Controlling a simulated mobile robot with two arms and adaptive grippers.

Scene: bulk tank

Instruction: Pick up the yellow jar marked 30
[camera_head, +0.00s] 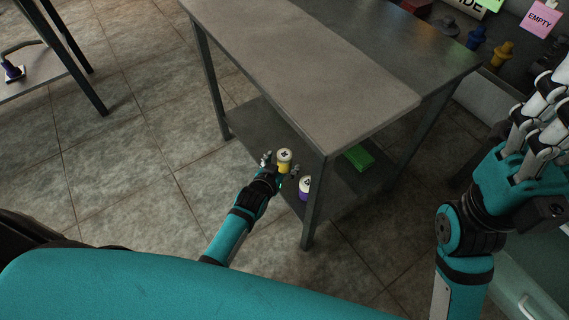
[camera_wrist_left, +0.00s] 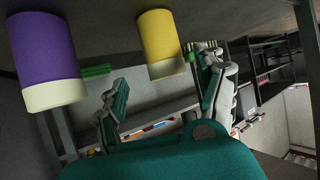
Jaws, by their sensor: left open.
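The yellow jar (camera_head: 285,167) with a pale lid stands on the lower shelf of the metal table. It also shows in the left wrist view (camera_wrist_left: 160,45), which is upside down. No number is readable on it. My left gripper (camera_head: 279,168) is open at the jar, with a finger to either side of it in the head view. In the left wrist view the jar lies beyond the gap between the open fingers (camera_wrist_left: 163,92); I cannot tell whether they touch it. My right gripper (camera_head: 525,125) is raised at the right, far from the jar; its fingers are partly cut off.
A purple jar (camera_head: 305,188) with a pale lid stands close to the yellow jar, also in the wrist view (camera_wrist_left: 45,50). A green object (camera_head: 358,157) lies deeper on the shelf. The tabletop (camera_head: 300,60) overhangs the shelf, and a table leg (camera_head: 316,205) stands beside the purple jar.

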